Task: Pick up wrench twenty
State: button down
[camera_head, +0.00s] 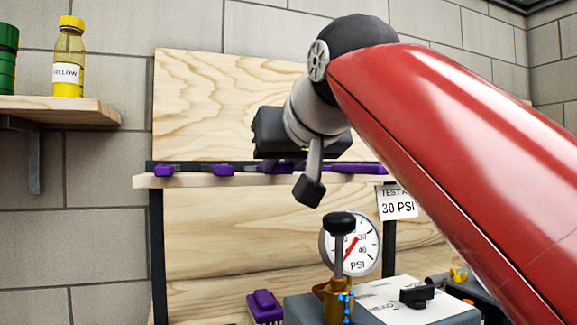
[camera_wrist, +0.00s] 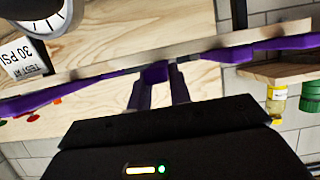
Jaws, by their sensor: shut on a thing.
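My gripper (camera_wrist: 157,78) is at the shelf's front edge, shut on a purple tool handle (camera_wrist: 155,72) that sits between its two fingers in the wrist view. This appears to be a wrench, but no number can be read on it.
The wooden shelf (camera_head: 147,182) has a backboard (camera_head: 205,95) behind it. Below stand a pressure gauge (camera_head: 357,245), a purple brush (camera_head: 265,305) and a grey box (camera_head: 303,311). A side shelf (camera_head: 60,108) at the left holds a yellow bottle (camera_head: 68,55) and a green container (camera_head: 7,60).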

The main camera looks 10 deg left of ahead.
notch_tip(320, 180, up, 10)
jog(key=p, duration=0.6)
dwell(0.7)
jog(key=shift+d, duration=0.1)
dwell(1.6)
